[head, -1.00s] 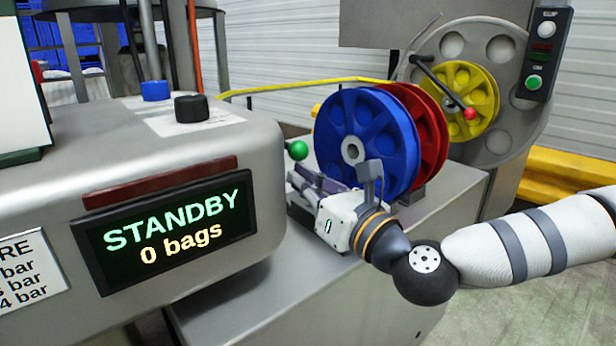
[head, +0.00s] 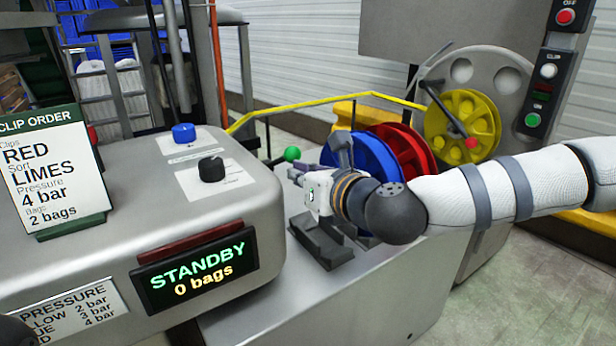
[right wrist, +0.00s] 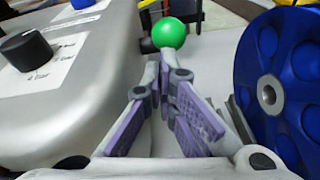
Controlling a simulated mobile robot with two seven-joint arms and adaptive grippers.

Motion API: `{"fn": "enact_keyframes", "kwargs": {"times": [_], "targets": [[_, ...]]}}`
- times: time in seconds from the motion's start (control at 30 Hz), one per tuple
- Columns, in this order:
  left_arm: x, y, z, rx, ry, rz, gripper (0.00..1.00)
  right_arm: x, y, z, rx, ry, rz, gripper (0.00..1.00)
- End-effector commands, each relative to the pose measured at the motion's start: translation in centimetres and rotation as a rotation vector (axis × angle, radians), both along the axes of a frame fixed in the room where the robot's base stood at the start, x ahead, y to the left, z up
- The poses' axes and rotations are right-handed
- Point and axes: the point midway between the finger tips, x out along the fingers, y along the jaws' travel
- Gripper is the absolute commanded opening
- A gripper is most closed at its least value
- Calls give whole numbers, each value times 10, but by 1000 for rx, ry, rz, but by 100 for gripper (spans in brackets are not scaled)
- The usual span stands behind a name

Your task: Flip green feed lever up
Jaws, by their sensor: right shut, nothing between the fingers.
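The green ball knob of the feed lever (head: 291,154) shows just past the right end of the grey machine housing. In the right wrist view the green knob (right wrist: 168,33) is at the top centre, just beyond my fingertips. My right gripper (head: 294,174) is just below the knob in the head view. In the right wrist view its purple-padded fingers (right wrist: 161,68) are shut and empty. A small gap seems to lie between fingertips and knob; contact is hard to judge.
The blue reel (head: 376,163) and red reel (head: 408,150) stand close to the right of my gripper. The housing, with a black knob (head: 210,169) and STANDBY display (head: 198,270), borders it on the left. A yellow reel (head: 463,125) with a crank stands behind.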

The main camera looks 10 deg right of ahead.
Motion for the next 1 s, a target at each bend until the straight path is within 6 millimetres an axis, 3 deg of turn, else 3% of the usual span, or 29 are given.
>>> {"fn": "enact_keyframes", "kwargs": {"times": [0.03,0.4,1.0], "targets": [[5,0,5,0,-15,0,40,2,1,12,0,-5,0,0],[16,0,19,0,-53,3,40,21,7,44,0,0,-1,0],[21,0,23,-1,-67,3,40,33,12,57,1,4,0,0]]}}
